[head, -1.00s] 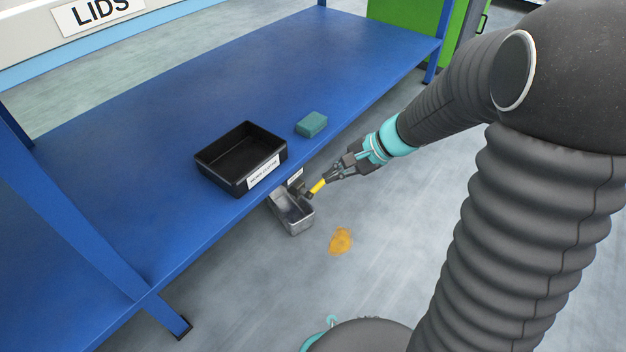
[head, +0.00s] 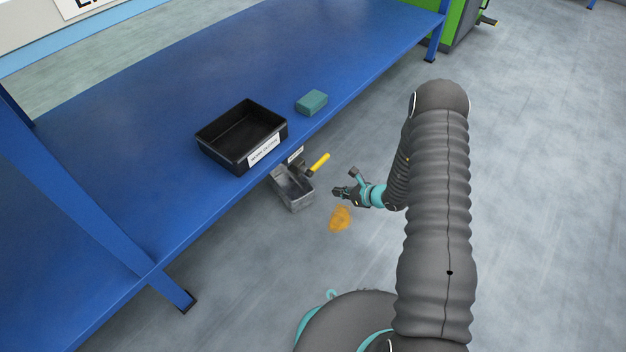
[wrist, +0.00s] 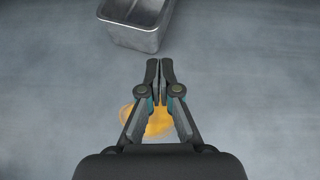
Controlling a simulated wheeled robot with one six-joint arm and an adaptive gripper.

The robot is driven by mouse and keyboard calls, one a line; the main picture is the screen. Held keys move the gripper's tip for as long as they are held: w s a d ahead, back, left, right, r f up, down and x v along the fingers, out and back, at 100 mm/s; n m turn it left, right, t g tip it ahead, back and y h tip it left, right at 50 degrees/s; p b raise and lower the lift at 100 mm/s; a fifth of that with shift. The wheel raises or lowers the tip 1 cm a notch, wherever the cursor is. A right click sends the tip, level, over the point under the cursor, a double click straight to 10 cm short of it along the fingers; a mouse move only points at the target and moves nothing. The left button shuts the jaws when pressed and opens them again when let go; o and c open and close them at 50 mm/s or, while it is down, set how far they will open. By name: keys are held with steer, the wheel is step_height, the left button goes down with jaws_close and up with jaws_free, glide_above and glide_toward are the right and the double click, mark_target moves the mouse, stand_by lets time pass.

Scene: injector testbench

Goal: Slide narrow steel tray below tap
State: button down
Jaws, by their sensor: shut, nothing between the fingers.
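A narrow steel tray (head: 296,191) sits by the front edge of the blue bench, low near the floor. The tap (head: 305,168) with a yellow handle (head: 320,160) juts from the bench edge at the tray's far end. The tap covers part of that end, and I cannot tell exactly how far the tray reaches below it. My gripper (head: 337,191) is shut and empty, to the right of the tray and apart from it. In the wrist view the tray (wrist: 140,36) lies ahead of my gripper (wrist: 160,62), slightly left, with its near end wall facing me.
An orange spill (head: 340,218) lies on the floor below my gripper. A black bin (head: 222,153) and a green sponge (head: 311,102) rest on the blue bench (head: 240,75). A bench leg (head: 175,292) stands at lower left. The floor to the right is clear.

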steer(key=f, duration=0.2)
glide_toward(307, 181)
steer(key=shift+m, duration=0.4)
steer(key=b+x, duration=0.1)
steer(key=x, duration=0.5)
steer(key=shift+w+a, duration=0.2)
steer(key=shift+a, duration=0.05)
steer(key=shift+f, duration=0.15)
steer(key=shift+f+b, duration=0.1)
steer(key=shift+b, duration=0.3)
